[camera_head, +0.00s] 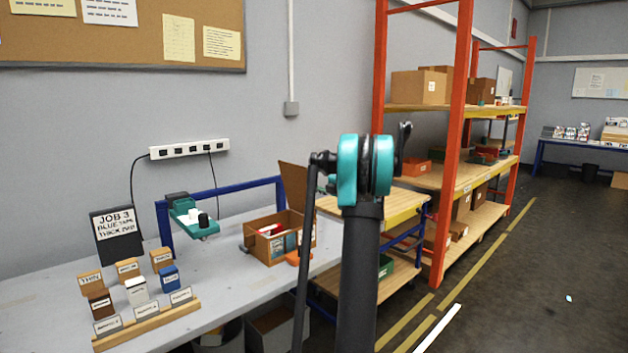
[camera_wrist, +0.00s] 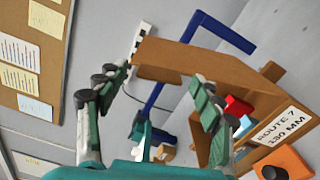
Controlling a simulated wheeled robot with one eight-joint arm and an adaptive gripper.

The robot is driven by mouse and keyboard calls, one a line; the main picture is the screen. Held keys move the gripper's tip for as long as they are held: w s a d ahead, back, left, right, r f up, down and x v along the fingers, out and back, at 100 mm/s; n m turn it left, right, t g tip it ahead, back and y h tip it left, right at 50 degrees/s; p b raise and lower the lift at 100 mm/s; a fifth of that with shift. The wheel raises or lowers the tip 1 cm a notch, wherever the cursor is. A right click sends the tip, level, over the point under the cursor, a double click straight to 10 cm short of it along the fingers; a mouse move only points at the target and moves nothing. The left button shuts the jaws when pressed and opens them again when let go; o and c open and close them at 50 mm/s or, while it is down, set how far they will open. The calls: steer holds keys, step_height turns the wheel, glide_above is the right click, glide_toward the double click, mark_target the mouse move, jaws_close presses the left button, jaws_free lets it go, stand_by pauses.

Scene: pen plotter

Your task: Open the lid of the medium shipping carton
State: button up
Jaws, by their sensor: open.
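A brown carton (camera_head: 262,245) stands on the grey bench in the head view. Its lid (camera_head: 297,187) stands up, swung open at the right side, and small items show inside. In the wrist view the carton (camera_wrist: 217,148) is at the right with a "ROUTE 7 130 MM" label (camera_wrist: 278,132). The lid (camera_wrist: 195,62) spans the upper middle. My gripper (camera_wrist: 158,80) is open, its two green-padded fingers spread. The lid's left end appears close to the left fingertip; contact cannot be told. In the head view my arm hides the gripper.
An orange block (camera_head: 298,258) lies beside the carton. A teal device (camera_head: 192,218) stands behind left, and a wooden rack (camera_head: 150,325) with labelled blocks is at the front left. A blue frame (camera_head: 225,188) runs along the back. Orange shelving (camera_head: 462,130) stands at right.

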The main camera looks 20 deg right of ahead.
steer(key=v, duration=1.1)
steer(key=shift+s, duration=0.1)
